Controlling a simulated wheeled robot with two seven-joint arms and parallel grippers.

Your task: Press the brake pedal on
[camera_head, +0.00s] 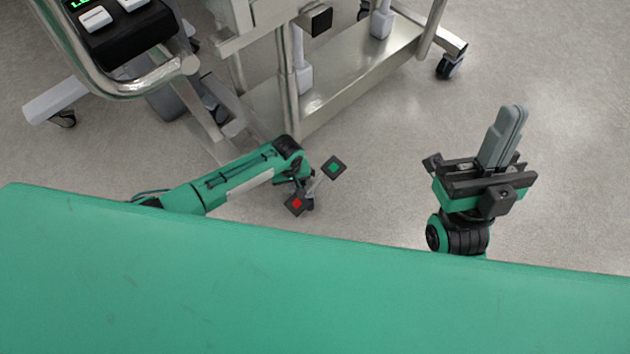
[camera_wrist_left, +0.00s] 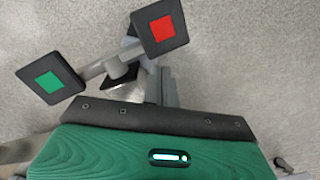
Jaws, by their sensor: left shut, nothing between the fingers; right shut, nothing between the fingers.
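The brake pedal is a tilted metal bar with a dark square pad at each end. One pad has a red centre (camera_head: 297,203), the other a green centre (camera_head: 333,167). In the left wrist view the red pad (camera_wrist_left: 161,29) is at the top, the green pad (camera_wrist_left: 47,81) at the left. My left gripper (camera_wrist_left: 161,82) is shut and empty, with its grey fingers just below the red pad in that view; I cannot tell whether they touch it. In the head view its fingers are mostly hidden. My right gripper (camera_head: 513,110) is shut and empty, away from the pedal.
A metal cart with a lower shelf (camera_head: 365,72) and casters (camera_head: 450,66) stands behind the pedal. A curved metal handle (camera_head: 135,88) and a dark control panel (camera_head: 115,28) are at upper left. The floor (camera_head: 400,165) between the pedal and my right gripper is clear.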

